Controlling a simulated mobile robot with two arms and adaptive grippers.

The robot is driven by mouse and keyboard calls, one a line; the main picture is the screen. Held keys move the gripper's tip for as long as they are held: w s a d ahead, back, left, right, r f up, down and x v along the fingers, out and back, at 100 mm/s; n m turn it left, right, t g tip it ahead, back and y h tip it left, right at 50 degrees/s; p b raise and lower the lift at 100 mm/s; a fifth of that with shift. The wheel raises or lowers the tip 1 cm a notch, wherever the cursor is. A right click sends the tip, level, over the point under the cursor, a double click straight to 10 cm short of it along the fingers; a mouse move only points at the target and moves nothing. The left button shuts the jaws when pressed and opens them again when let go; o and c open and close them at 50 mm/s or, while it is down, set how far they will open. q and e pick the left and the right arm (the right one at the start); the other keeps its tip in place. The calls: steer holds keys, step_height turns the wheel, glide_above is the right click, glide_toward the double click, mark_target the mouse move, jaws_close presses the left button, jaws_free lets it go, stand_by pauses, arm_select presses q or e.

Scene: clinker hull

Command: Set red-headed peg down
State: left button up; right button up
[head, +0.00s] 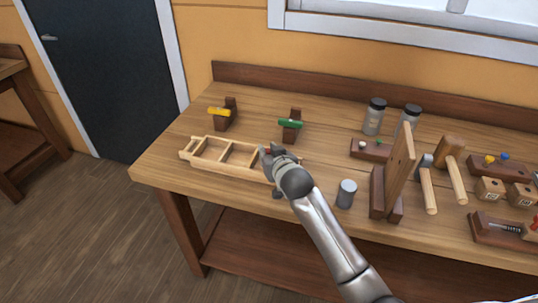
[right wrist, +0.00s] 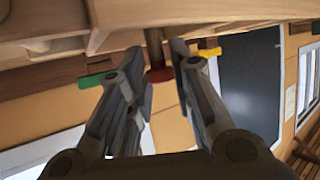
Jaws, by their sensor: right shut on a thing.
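My right gripper (head: 268,158) is over the right end of a pale wooden hull frame (head: 192,144) on the bench. In the right wrist view, my right gripper (right wrist: 158,80) is shut on the red-headed peg (right wrist: 158,74). The peg's red head and brown shank show between the fingers. The shank runs toward the pale frame at the picture's top; whether its end touches or enters the frame is hidden. In the head view the gripper covers nearly all of the peg. My left gripper is not in view.
Behind the frame stand dark blocks with a yellow piece (head: 219,111) and a green piece (head: 290,123). To the right are a grey cylinder (head: 346,193), an upright wooden board (head: 400,160), jars (head: 374,117) and mallets (head: 452,165). The bench's front left is clear.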

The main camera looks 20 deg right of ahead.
steer(key=shift+f, duration=0.45)
steer(key=shift+f, duration=0.1)
steer(key=o, duration=0.7)
steer(key=shift+c, duration=0.2)
steer(key=shift+s, duration=0.1)
steer(key=v, duration=1.2)
